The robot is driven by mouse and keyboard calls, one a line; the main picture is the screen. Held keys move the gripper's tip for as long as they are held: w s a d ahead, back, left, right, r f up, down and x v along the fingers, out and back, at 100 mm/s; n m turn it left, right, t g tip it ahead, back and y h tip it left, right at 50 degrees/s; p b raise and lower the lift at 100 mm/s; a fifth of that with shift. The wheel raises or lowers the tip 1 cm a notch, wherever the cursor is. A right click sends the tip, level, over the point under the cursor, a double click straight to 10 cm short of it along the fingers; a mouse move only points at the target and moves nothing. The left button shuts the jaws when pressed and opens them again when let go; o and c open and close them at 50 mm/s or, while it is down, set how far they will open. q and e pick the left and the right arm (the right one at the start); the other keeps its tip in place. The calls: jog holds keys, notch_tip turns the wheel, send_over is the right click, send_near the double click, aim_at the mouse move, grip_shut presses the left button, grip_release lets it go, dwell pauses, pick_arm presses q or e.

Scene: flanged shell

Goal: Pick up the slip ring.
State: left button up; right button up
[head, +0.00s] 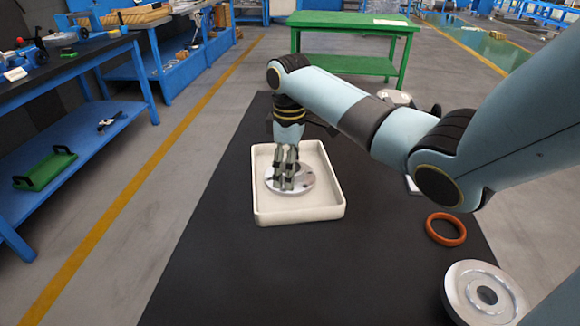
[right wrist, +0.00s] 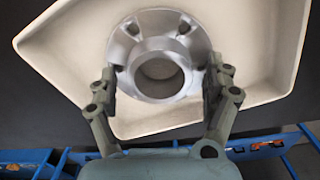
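An orange ring (head: 445,229) lies flat on the dark table, right of the white tray; which part is called the slip ring is not marked. A silver flanged part (head: 304,180) lies in the tray, and its round bore and flange holes show in the right wrist view (right wrist: 120,46). My right gripper (head: 284,184) points down into the tray over this part. In the right wrist view its fingers (right wrist: 162,88) stand apart on either side of the part's raised hub, seemingly with small gaps. My left gripper is not in view.
The white tray (head: 300,215) has raised walls around my right gripper. A silver disc-shaped part (head: 464,287) stands at the table's near right. Another silver part (head: 396,96) is partly hidden behind my right arm. The dark table (head: 290,275) is clear in front of the tray.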

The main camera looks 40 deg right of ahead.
jog(key=c, duration=1.3)
jog(key=shift+w+r, duration=0.1)
jog(key=shift+c, duration=1.2)
jog(key=shift+r, duration=0.15)
